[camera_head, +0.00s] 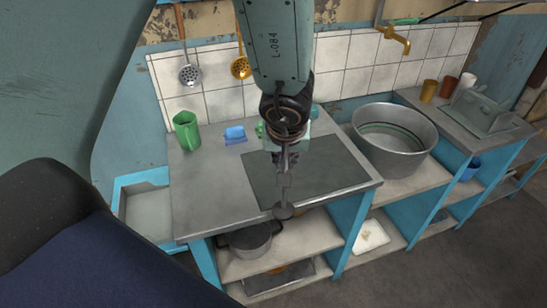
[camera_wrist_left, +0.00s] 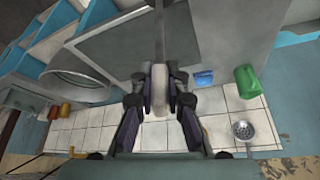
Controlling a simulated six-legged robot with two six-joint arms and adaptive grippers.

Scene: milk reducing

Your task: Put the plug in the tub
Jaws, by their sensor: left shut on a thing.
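My left gripper (camera_head: 285,172) hangs over the front part of the metal counter and is shut on the plug (camera_head: 284,211). The plug is a dark grey round disc on a thin upright stem, with the disc hanging lowest near the counter's front edge. In the left wrist view, my left gripper (camera_wrist_left: 159,105) has its fingers on both sides of a pale block, the upper part of the plug (camera_wrist_left: 159,78). The tub (camera_head: 418,145) is a large round grey metal basin to the right of the gripper. It also shows in the left wrist view (camera_wrist_left: 88,92). My right gripper is not in view.
A green mug (camera_head: 186,131) and a blue sponge-like block (camera_head: 235,134) stand at the counter's back left. A dark flat panel (camera_head: 325,170) lies under the gripper. A pot (camera_head: 247,240) is on the shelf below. A brass tap (camera_head: 397,38) is above the tub.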

